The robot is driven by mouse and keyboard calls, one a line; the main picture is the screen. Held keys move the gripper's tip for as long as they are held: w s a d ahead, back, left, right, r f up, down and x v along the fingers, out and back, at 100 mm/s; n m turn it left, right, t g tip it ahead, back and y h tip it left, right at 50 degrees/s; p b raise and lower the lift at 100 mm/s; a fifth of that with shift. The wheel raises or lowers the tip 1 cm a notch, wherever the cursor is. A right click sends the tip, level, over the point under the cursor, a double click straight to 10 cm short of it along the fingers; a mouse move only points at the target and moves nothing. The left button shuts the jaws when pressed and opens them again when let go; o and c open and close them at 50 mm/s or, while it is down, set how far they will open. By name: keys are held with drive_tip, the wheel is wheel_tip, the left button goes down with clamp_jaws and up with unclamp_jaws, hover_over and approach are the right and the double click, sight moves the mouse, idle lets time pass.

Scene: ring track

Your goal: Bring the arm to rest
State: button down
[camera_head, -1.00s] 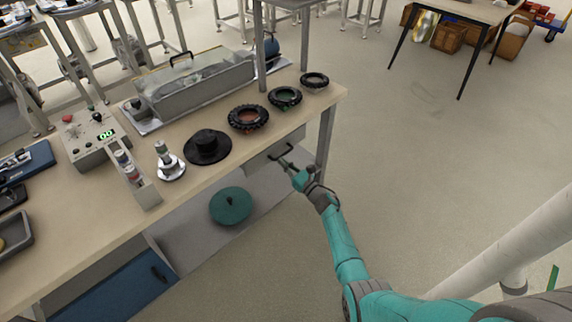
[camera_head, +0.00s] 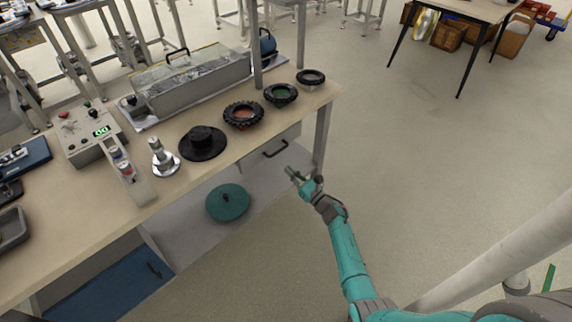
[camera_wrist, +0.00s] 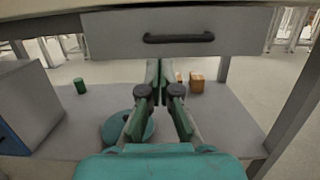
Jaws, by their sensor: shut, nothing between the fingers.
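My gripper (camera_head: 292,173) is shut and empty, in the open air in front of the bench, apart from everything. It also shows in the wrist view (camera_wrist: 163,68), with its fingers together below a black drawer handle (camera_wrist: 178,37). The grey drawer with this handle (camera_head: 275,149) is under the bench top and looks shut. My teal arm reaches up from the bottom right in the head view.
The workbench (camera_head: 75,232) carries black rings (camera_head: 243,115), a black round piece (camera_head: 203,143), a control box (camera_head: 93,133) and a clear-covered case (camera_head: 195,88). A teal disc (camera_head: 228,202) lies on the lower shelf.

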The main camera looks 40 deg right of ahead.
drive_tip(key=s+f, duration=0.1)
drive_tip(key=s, duration=0.6)
drive_tip(key=shift+s+d+f, duration=0.15)
drive_tip(key=shift+s+d, duration=0.05)
drive_tip(key=shift+s, duration=0.05)
drive_tip(key=s+a+r+m+h, duration=0.2)
drive_tip(key=s+a+m+h, duration=0.1)
drive_tip(key=s+a+m, duration=1.7)
drive_tip(key=s+a+r+m+g+y, duration=0.1)
drive_tip(key=s+a+r+m+g, duration=0.1)
drive_tip(key=s+a+r+m, duration=0.3)
drive_tip(key=s+a+r+m+g+y, duration=0.1)
drive_tip(key=s+a+r+m+g, duration=0.2)
drive_tip(key=s+r+m, duration=0.8)
drive_tip(key=shift+s+a+r+y, duration=0.25)
drive_tip(key=shift+s+a, duration=0.65)
drive_tip(key=shift+s, duration=0.7)
